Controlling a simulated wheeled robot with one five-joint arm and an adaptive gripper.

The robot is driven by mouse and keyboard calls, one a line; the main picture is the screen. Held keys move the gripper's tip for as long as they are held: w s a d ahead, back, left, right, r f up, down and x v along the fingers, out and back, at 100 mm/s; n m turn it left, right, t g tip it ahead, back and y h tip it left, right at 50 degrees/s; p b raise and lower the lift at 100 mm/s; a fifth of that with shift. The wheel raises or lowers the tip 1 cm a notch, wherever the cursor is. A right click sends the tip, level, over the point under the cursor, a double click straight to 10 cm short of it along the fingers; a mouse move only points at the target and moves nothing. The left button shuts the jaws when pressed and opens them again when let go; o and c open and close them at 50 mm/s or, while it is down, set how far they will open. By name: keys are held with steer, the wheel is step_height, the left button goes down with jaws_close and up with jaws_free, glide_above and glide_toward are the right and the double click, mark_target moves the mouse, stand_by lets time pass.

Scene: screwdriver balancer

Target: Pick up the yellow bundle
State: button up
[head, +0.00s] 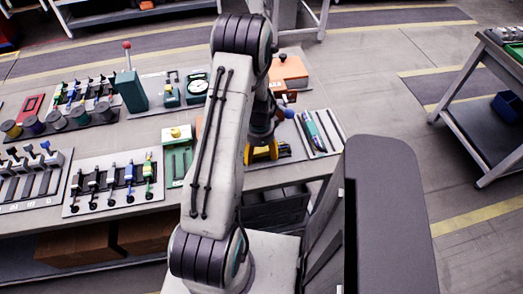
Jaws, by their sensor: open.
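A yellow item (264,153), which looks like the yellow bundle, lies at the right part of the workbench on a grey mat. My arm hides its left part, and it is too small to make out single pieces. My gripper (261,139) points down from the wrist just above or at the yellow item. It is open, but its fingertips are dark and partly hidden behind my arm. I cannot tell whether they touch the item or stand around it.
A tray of pens or screwdrivers (319,133) lies close on the right. A green holder (179,162) and a rack of screwdrivers (114,184) stand left. An orange-brown box (288,72) is behind. A blue-ended thing (288,112) is beside the wrist.

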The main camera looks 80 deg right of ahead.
steer(key=c, duration=1.4)
